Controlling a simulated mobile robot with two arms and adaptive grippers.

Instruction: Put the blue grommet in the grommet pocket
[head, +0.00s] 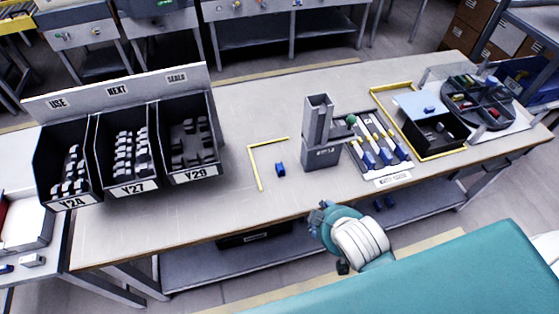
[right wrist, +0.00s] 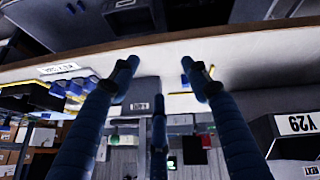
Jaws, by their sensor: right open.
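A small blue part (head: 280,169), which may be the blue grommet, lies on the bench just right of a yellow L-shaped corner mark (head: 259,166). A smaller blue piece (head: 428,109) lies on a light blue lid at the right. No pocket is clearly marked; the round divided tray (head: 480,121) at the far right has several compartments with coloured parts. My right gripper (head: 321,210) is over the bench's front edge, apart from the blue part. In the right wrist view its blue fingers (right wrist: 163,78) are spread with nothing between them. My left gripper is out of view.
A grey slotted tower (head: 320,155) stands right of the blue part. Beside it is a tray of blue-handled tools (head: 399,166), then an open black box (head: 443,143). Labelled black bins (head: 200,170) stand at left. The bench between bins and corner mark is clear.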

